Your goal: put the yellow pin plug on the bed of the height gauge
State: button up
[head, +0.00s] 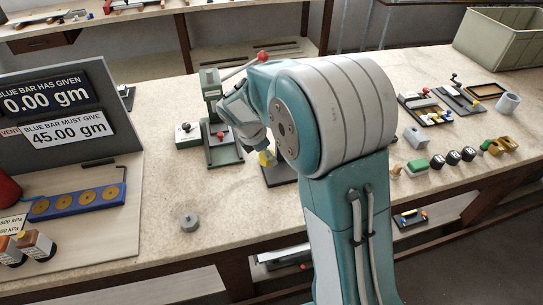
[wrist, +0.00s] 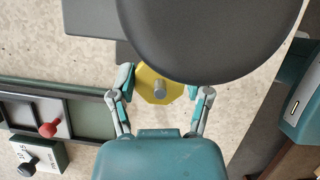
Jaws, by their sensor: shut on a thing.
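The yellow pin plug (head: 267,158) is at my gripper (head: 259,146) in the head view, where the arm partly covers it. In the wrist view the plug (wrist: 153,91) is a yellow many-sided piece with a grey pin, between the fingertips of my gripper (wrist: 163,88). My gripper is shut on it. What looks like the height gauge (head: 210,85) is a green upright with a green-rimmed base, left of my gripper. A red knob (head: 221,135) shows at its bed; the base also shows at left in the wrist view (wrist: 92,122).
A small box with a dark knob (head: 187,131) stands left of the gauge. A dark plate (head: 279,174) lies by the plug; I cannot tell the gap. Several small parts lie at right.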

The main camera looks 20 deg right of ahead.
jog(key=shift+d+f, duration=0.6)
jog(key=shift+f, duration=0.2)
jog(key=shift+a+f, duration=0.1)
jog(key=shift+f, duration=0.5)
jog(key=o, duration=1.3)
